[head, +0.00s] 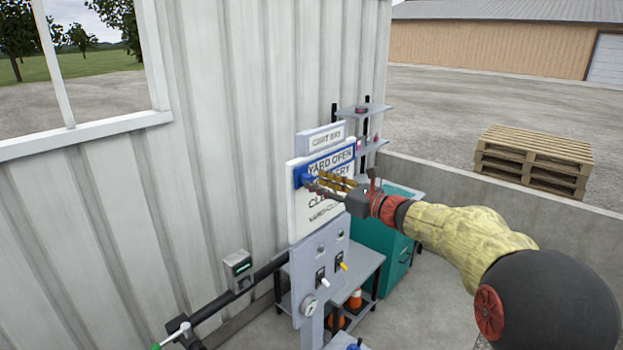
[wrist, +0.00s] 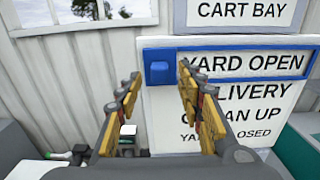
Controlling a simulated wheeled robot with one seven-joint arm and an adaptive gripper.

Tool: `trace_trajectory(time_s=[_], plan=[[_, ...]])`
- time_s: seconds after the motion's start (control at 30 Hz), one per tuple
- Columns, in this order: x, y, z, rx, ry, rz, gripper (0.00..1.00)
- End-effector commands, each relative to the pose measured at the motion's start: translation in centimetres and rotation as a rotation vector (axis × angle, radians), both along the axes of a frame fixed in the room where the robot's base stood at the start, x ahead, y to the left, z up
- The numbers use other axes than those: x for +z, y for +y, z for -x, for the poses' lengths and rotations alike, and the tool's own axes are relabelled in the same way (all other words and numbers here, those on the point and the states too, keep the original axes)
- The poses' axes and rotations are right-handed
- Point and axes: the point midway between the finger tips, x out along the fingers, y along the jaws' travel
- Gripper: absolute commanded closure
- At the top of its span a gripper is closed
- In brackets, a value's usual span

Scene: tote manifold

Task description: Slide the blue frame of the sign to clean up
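The white sign (wrist: 270,135) lists several lines of text, with YARD OPEN at the top and CLEAN UP lower down. A blue frame (wrist: 225,47) surrounds the YARD OPEN line; it also shows in the head view (head: 343,154). A blue block (wrist: 160,73) sits at the frame's left end. My gripper (wrist: 160,78) is open, its orange-padded fingers apart on either side of the block in the wrist view. In the head view, my gripper (head: 316,182) is close to the sign's left part and hides some lettering. Whether a finger touches the block is unclear.
A CART BAY plate (head: 322,138) is above the sign. A grey panel (head: 318,270) with switches and a gauge is below. A black pipe (head: 222,306) runs at lower left. A teal cabinet (head: 380,245) and small shelves (head: 362,109) are behind and to the right.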

Motion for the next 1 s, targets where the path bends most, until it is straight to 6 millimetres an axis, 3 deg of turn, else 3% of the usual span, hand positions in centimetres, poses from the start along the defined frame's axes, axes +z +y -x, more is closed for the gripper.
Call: trace_trajectory(time_s=[0.23, 0.57, 1.0], plan=[[0.0, 2.2, -1.7, 0.001, 0.0, 0.0, 0.62], [0.0, 2.6, -2.0, 0.001, -0.001, 0.001, 0.62], [0.0, 2.6, -2.0, 0.0, -0.001, 0.001, 0.86]])
